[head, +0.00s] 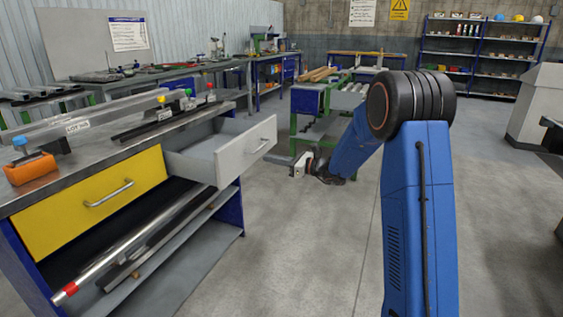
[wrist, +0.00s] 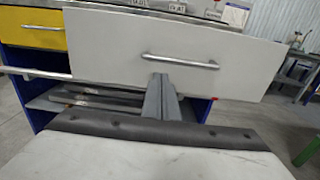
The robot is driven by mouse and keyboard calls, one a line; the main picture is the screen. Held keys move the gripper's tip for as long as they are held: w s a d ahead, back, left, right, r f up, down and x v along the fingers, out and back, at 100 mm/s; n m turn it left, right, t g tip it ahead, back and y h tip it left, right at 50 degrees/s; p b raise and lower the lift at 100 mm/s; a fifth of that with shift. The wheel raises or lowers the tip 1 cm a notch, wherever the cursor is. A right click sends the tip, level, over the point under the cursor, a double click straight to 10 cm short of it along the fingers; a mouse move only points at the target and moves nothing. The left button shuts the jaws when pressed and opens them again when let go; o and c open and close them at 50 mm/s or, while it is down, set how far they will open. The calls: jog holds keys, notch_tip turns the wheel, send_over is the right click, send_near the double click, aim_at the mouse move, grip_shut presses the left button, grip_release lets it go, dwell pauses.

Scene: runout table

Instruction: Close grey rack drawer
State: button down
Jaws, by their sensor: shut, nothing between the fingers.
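The grey rack drawer (head: 222,151) is pulled out from the right part of the metal-topped bench in the head view. Its front panel has a bar handle near the middle. In the wrist view the grey drawer front (wrist: 120,45) faces me with its silver handle (wrist: 180,62). My gripper (wrist: 160,82) is shut and empty, its fingertips just below the handle's left part in the picture; I cannot tell whether they touch the panel. In the head view my gripper (head: 299,165) is small and partly hidden by my arm, to the right of the drawer.
A closed yellow drawer (head: 92,199) sits left of the grey one. The bench top (head: 60,172) holds metal bars and an orange block (head: 30,169). Pipes (head: 145,245) lie on the shelf below. A green roller stand (head: 335,125) is behind my gripper. The floor right of the bench is clear.

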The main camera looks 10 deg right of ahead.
aim_at(207, 155)
jog(key=x, duration=0.6)
jog(key=shift+a, duration=0.15)
jog(key=shift+w+a, duration=0.15)
jog(key=shift+w, duration=0.05)
jog(key=x, duration=2.4)
jog(key=shift+f, duration=0.1)
jog(key=shift+w+a, duration=0.15)
jog(key=shift+a, duration=0.1)
jog(key=shift+w, duration=0.1)
jog(key=shift+a+r, duration=0.1)
jog(key=shift+r, duration=0.25)
